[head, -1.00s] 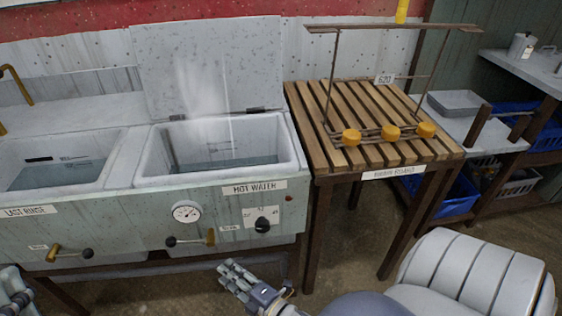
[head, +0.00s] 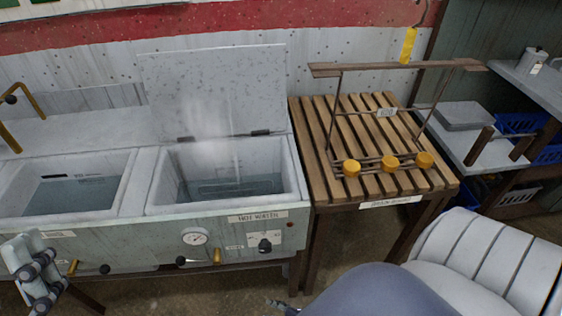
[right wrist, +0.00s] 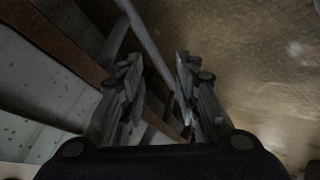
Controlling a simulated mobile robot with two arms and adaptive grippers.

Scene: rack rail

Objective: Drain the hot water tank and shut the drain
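The hot water tank (head: 290,185) is a grey basin with its lid (head: 215,95) raised, and water (head: 235,187) stands in it under faint steam. On its front are a round gauge (head: 195,237), a dark dial (head: 265,245) and a drain lever with a black knob (head: 180,261) and brass fitting (head: 217,256). The lever lies roughly level, with its knob to the left. My left gripper (head: 35,265) is at the lower left, in front of the last rinse basin; its opening is unclear. My right gripper (right wrist: 157,75) is open and empty, low below the tank front; only its tip (head: 279,304) shows in the head view.
The last rinse basin (head: 125,190), left of the tank, has its own black-knobbed lever (head: 104,269). A slatted wooden table (head: 435,180) with a rail rack and yellow knobs (head: 389,162) stands at the right. Dark legs and beams run below the basins.

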